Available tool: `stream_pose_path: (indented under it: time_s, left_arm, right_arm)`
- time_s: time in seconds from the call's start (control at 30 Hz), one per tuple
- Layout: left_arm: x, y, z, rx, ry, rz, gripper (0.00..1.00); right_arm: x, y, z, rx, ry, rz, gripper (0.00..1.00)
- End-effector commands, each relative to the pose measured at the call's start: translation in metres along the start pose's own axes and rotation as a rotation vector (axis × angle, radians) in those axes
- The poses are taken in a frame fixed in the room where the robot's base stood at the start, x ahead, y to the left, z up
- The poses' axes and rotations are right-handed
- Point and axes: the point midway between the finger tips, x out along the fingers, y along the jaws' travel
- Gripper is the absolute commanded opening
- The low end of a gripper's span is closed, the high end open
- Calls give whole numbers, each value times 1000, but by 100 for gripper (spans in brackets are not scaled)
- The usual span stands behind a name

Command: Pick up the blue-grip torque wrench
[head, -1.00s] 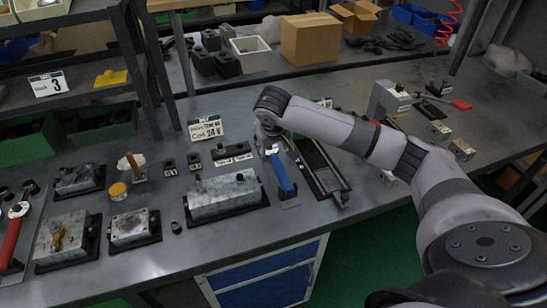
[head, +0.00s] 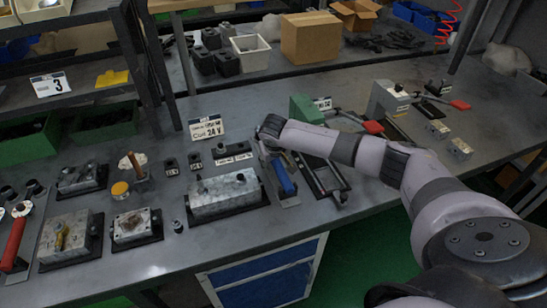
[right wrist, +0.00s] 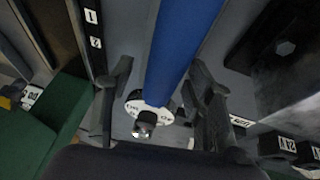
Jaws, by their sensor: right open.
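The blue-grip torque wrench (head: 284,178) lies on the workbench, right of the large metal valve block, beside a black tray. In the right wrist view its blue grip (right wrist: 178,45) runs up from a white dial ring (right wrist: 150,108) with a metal end. My right gripper (head: 268,146) is over the far end of the wrench. In the right wrist view my right gripper (right wrist: 160,100) is open, its fingers on either side of the wrench, with visible gaps. My wrist hides part of the wrench's far end in the head view. My left gripper is not in view.
A large valve block (head: 225,194) stands close left of the wrench. The black tray (head: 322,178) is close on its right. A green block (head: 306,109) stands behind my arm. A red-grip tool (head: 15,240) lies at the far left.

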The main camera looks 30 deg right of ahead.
Motion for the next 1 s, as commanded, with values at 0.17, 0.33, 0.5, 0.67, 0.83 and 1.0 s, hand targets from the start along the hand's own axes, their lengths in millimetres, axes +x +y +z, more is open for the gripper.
stream_pose_path:
  time_s: [0.17,0.33,0.5,0.67,0.83,1.0]
  left_arm:
    - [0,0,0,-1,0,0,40]
    - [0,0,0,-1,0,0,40]
    - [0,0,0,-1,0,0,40]
    - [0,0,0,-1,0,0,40]
    - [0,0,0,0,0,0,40]
    - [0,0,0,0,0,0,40]
  right_arm:
    - [0,0,0,0,0,0,41]
    - [0,0,0,0,0,0,30]
    - [0,0,0,0,0,0,19]
    - [0,0,0,1,0,0,8]
    - [-1,0,0,1,0,0,0]
    - [-1,0,0,1,0,0,0]
